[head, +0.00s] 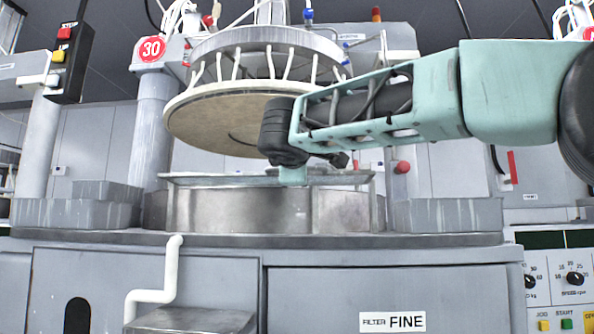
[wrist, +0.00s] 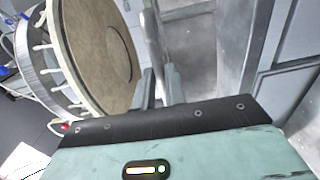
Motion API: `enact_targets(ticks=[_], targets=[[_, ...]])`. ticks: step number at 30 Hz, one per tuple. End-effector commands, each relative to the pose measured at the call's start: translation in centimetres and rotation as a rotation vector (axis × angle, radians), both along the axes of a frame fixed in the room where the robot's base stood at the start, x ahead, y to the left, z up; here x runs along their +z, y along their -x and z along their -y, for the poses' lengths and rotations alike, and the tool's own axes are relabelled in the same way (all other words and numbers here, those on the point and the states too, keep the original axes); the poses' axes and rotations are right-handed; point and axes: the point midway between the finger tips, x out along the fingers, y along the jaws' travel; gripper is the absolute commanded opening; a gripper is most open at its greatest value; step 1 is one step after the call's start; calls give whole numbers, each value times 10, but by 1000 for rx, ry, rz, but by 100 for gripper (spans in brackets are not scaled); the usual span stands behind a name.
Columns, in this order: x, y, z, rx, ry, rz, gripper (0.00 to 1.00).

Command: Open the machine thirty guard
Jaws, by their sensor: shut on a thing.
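The number 30 sign (head: 151,50) marks the machine behind my arm. Its stainless guard (head: 240,211) stands around the basin below the raised round platen, with a thin rail along its top. My gripper reaches the guard's top edge near the middle in the head view, where my wrist hides the fingers. In the wrist view, my gripper (wrist: 161,76) has its two dark fingers on either side of a light metal bar (wrist: 152,40) of the guard, and it is shut on that bar.
The tan round platen (head: 215,115) hangs close above my wrist and fills the upper left of the wrist view (wrist: 98,50). A white bent pipe (head: 170,270) rises at the front. A button box (head: 66,50) is at left.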

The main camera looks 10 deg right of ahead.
Motion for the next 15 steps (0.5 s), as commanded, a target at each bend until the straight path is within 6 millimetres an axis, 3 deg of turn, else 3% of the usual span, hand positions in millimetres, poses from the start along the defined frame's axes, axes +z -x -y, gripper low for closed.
enact_targets(ticks=[10,11,13,15], targets=[[0,0,-1,2,0,-1,0],[0,0,-1,2,0,-1,15],[0,0,-1,2,0,-1,34],[0,0,-1,2,0,-1,34]])
